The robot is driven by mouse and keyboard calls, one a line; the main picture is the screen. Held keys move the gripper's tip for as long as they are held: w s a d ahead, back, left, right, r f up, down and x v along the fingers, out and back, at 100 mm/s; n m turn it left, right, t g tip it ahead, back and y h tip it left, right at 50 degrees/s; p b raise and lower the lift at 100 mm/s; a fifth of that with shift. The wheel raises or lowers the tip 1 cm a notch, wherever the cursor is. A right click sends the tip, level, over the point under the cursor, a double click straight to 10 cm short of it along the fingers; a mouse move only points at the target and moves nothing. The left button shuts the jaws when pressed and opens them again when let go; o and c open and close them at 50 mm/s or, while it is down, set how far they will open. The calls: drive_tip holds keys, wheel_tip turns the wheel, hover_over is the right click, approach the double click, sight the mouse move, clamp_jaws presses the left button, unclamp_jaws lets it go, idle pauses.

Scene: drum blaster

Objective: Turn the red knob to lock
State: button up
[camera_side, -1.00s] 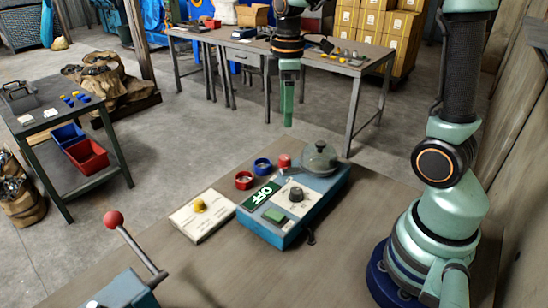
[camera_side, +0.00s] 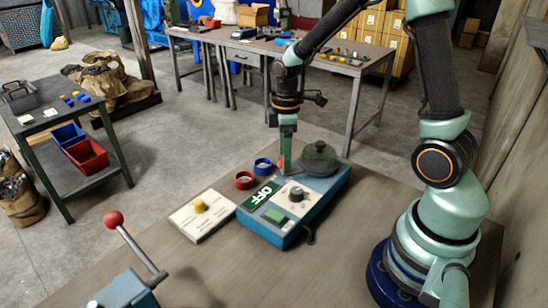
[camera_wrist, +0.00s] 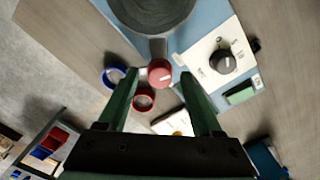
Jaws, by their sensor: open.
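The red knob (camera_wrist: 160,73) sits on the edge of the blue control box (camera_side: 311,213), below a round dark dome. In the wrist view it lies between the two tips of my green fingers. In the side view my gripper (camera_side: 286,170) mostly hides the red knob (camera_side: 280,161); only a sliver shows. My gripper (camera_wrist: 158,76) is open and points down over the knob. I cannot tell whether the fingers touch it.
The dark dome (camera_side: 319,158) stands close behind the red knob. A blue ring (camera_side: 263,166) and red ring (camera_side: 244,181) lie left. A white panel with a yellow knob (camera_side: 200,205) and a red-ball lever (camera_side: 113,219) are farther left.

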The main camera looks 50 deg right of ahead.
clamp_jaws()
drive_tip(key=shift+m, duration=0.4)
drive_tip(key=m, duration=0.3)
drive_tip(key=shift+m, duration=0.4)
drive_tip(key=m, duration=1.3)
drive_tip(key=shift+m, duration=0.3)
